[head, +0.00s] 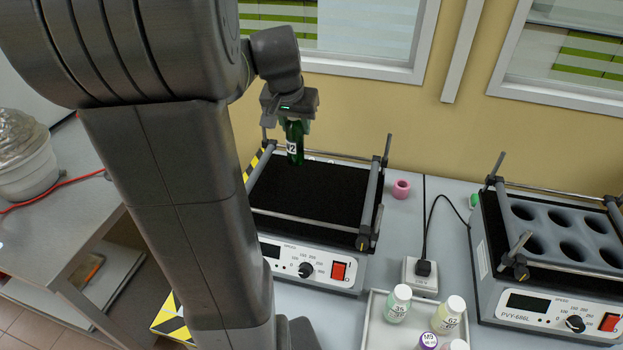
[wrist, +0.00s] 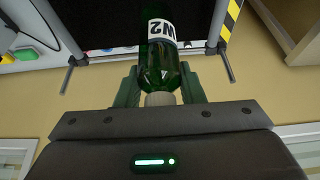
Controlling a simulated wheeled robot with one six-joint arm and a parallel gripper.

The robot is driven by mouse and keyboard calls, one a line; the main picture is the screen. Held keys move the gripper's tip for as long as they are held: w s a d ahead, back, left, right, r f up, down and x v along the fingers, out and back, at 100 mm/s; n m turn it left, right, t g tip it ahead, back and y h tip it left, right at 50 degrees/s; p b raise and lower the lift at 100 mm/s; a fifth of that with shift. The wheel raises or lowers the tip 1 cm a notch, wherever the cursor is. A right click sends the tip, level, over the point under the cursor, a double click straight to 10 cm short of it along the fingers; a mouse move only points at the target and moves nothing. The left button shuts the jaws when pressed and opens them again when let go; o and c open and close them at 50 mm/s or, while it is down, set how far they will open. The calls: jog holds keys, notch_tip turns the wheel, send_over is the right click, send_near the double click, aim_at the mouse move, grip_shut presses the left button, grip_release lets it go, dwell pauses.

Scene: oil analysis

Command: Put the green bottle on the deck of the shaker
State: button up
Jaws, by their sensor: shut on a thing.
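The green bottle (head: 294,143) with a white label hangs upright in my gripper (head: 289,120), over the back part of the black deck (head: 312,196) of the left shaker (head: 303,262). In the head view I cannot tell whether its base touches the deck. In the wrist view the green bottle (wrist: 163,67) sits between the two fingers of my gripper (wrist: 158,90), held near its cap. The deck's dark surface (wrist: 105,22) lies beyond the bottle there. The deck is bare apart from the bottle, with a bar frame around it.
A second shaker (head: 550,245) with round holes stands at the right. A pink ring (head: 401,189) lies between the shakers. A white tray (head: 374,325) with several small bottles is in front. A socket box (head: 420,275) with a black cable stands behind the tray. My arm hides the left side.

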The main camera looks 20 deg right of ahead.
aim_at(296, 157)
notch_tip(296, 157, down, 10)
jog(key=shift+r, duration=0.1)
dwell(0.4)
jog(key=shift+f, duration=0.2)
jog(key=o, duration=1.1)
jog(key=shift+c, duration=0.2)
jog(key=shift+r, duration=0.4)
jog(key=v, duration=1.1)
jog(key=shift+s+a+r, duration=0.15)
jog(key=shift+a+r, duration=0.05)
jog(key=shift+r, duration=0.05)
